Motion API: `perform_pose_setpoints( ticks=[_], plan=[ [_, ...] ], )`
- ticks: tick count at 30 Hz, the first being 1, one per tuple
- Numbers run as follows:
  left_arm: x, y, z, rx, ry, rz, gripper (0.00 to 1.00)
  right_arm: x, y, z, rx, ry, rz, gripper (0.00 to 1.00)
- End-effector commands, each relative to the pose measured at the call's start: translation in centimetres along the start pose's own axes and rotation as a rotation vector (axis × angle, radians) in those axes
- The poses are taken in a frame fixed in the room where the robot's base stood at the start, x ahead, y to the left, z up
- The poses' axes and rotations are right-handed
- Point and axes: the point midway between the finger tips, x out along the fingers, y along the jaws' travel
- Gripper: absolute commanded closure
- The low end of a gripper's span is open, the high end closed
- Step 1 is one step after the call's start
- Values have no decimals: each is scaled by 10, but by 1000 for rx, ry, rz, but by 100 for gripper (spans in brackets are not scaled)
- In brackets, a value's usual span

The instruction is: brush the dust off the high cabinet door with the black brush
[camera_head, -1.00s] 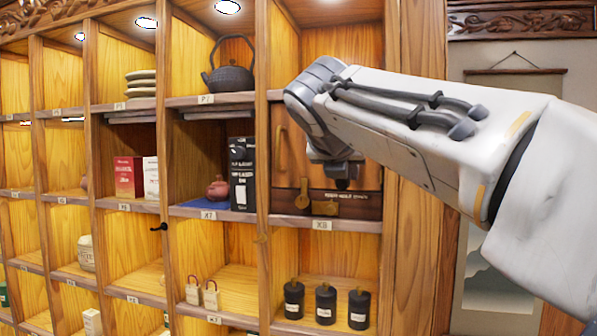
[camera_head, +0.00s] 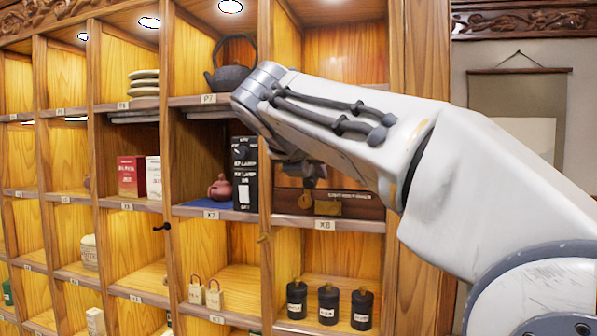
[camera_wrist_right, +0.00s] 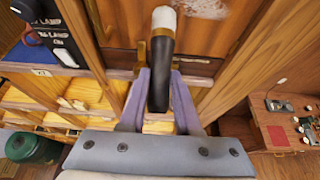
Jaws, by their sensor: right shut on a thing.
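My right gripper (camera_wrist_right: 160,85) is shut on the black brush (camera_wrist_right: 158,75), whose pale bristle tip (camera_wrist_right: 164,17) points toward the wooden cabinet door (camera_wrist_right: 120,25). A whitish dust patch (camera_wrist_right: 205,7) shows on the door at the top of the right wrist view, to the right of the bristles. I cannot tell whether the bristles touch the door. In the head view my right arm covers most of the door and hides the brush and fingertips. My left gripper is not in view.
Below the door a shelf edge carries a label (camera_head: 325,225), and several black canisters (camera_head: 328,303) stand in the compartment beneath. To the left are a black box (camera_head: 244,175), a small clay teapot (camera_head: 220,187) and a dark kettle (camera_head: 231,72). Wooden uprights separate the compartments.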

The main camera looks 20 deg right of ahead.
Motion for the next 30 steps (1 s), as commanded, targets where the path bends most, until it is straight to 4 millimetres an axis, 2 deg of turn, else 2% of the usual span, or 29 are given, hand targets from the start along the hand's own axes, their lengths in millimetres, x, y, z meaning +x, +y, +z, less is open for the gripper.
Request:
perform_pose_setpoints(
  ticks=[10,21,30],
  plan=[
    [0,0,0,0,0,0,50,-3,-3,12,2,-3,-1,100],
    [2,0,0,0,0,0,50,-4,-33,11,3,-3,-3,100],
    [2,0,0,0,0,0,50,-4,-45,11,4,-1,-4,100]
  ],
)
